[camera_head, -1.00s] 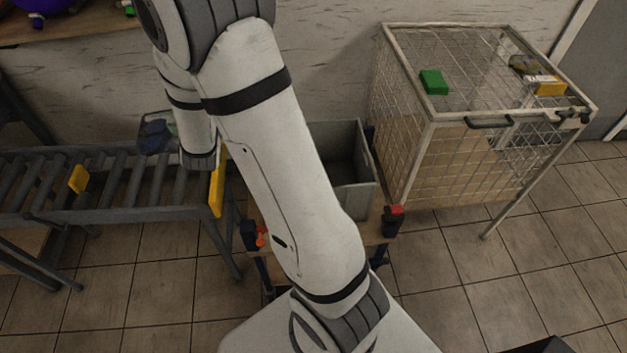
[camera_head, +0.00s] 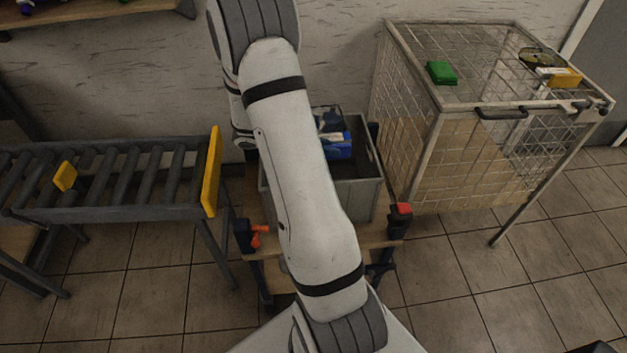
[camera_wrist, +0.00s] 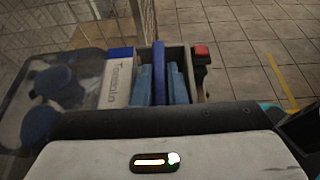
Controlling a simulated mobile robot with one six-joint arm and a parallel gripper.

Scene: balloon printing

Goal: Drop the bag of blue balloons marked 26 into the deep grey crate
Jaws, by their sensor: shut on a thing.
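The bag of blue balloons (camera_wrist: 55,95) fills the left of the wrist view, clear with dark blue balloons inside and a white and blue printed label. My gripper (camera_wrist: 161,88) is shut on it, with a blue strip of the bag between its light blue pads. In the head view the bag's blue part (camera_head: 339,147) shows beside my arm, over the opening of the deep grey crate (camera_head: 363,201). My arm hides part of the crate and most of the gripper. The bag's height above the crate floor and the number 26 cannot be made out.
The crate stands on a wooden bench (camera_head: 385,246) with a red-topped clamp (camera_head: 401,212). A roller conveyor (camera_head: 120,180) with a yellow end plate (camera_head: 211,172) lies left.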

